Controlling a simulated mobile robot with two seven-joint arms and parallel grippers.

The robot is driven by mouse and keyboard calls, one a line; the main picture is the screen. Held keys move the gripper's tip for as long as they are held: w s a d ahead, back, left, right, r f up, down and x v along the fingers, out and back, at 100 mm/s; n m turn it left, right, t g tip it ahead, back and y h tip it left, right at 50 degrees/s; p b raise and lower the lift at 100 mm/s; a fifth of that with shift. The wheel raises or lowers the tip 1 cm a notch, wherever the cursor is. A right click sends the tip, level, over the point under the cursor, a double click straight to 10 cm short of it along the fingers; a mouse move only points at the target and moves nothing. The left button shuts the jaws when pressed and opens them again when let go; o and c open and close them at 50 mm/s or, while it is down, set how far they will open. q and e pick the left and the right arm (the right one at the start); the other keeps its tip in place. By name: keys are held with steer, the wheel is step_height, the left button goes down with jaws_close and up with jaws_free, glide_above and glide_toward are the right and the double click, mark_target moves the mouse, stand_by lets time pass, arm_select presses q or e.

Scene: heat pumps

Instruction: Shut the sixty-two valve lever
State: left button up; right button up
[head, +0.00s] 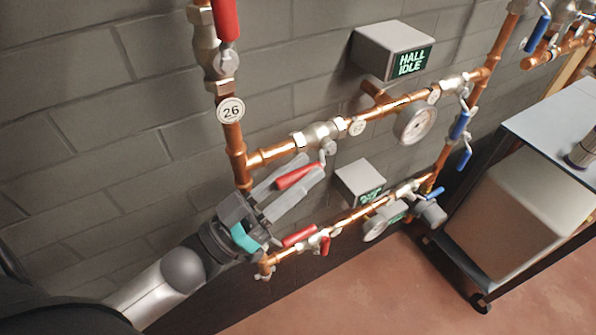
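A red valve lever (298,176) hangs down to the left from the valve (320,135) on the upper copper branch. A round tag (357,127) sits beside that valve; its number is too small to read. My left gripper (303,175) is at this lever, its two grey fingers apart, one on either side of the red handle. I cannot tell whether either finger touches it. No tag reading sixty-two can be made out. The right gripper is not in view.
A tag reading 26 (230,110) is on the vertical pipe, below another red lever (226,18). A lower red lever (300,236), gauge (415,124), blue levers (460,125) and HALL IDLE box (394,50) are nearby. A cart (560,120) stands right.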

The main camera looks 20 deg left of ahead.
arm_select(q)
jaws_close()
stand_by(1.1)
